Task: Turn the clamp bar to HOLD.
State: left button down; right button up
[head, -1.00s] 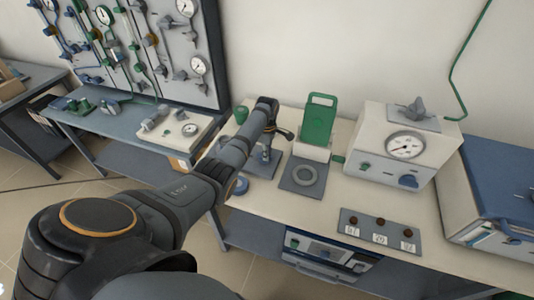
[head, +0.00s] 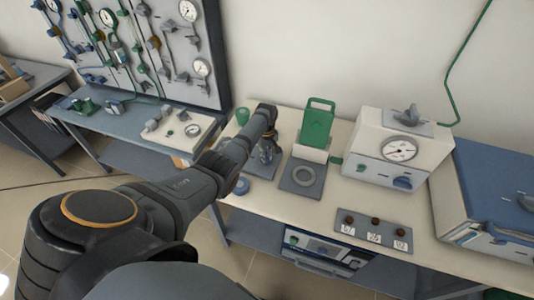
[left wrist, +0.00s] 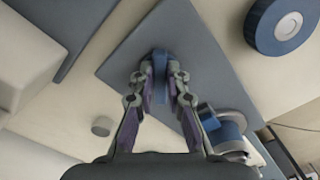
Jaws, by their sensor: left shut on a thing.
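My left gripper (head: 266,155) is over a grey-blue base plate at the left part of the light bench, with my forearm hiding much of it. In the left wrist view my left gripper (left wrist: 160,82) is shut on a narrow blue bar, which I take for the clamp bar (left wrist: 160,63). The bar stands above the grey-blue plate (left wrist: 130,50), between the fingertips. A blue and grey cylindrical part (left wrist: 225,130) lies to the right of the fingers. No HOLD marking can be read. My right gripper is not in view.
A blue round piece (head: 241,186) lies left of the plate.

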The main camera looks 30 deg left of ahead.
pick_arm(q)
jog(key=m, duration=0.2)
jog(key=m+p, duration=0.1)
jog(key=m, duration=0.1)
jog(key=shift+s+a+r+m, duration=0.1)
jog(key=shift+s+a+m, duration=0.05)
jog(key=shift+m, duration=0.15)
jog(key=shift+s+a+m+p, duration=0.1)
jog(key=shift+m+p, duration=0.05)
jog(key=shift+m, duration=1.1)
jog(key=shift+a+m+p, duration=0.1)
jog(key=shift+m+p, duration=0.05)
jog(key=shift+m, duration=1.1)
jog(key=c, duration=1.3)
grip_release()
jog(key=shift+c, duration=0.2)
jog(key=shift+r, duration=0.15)
notch_tip(320, 180, up, 12)
jog(key=shift+f, duration=0.2)
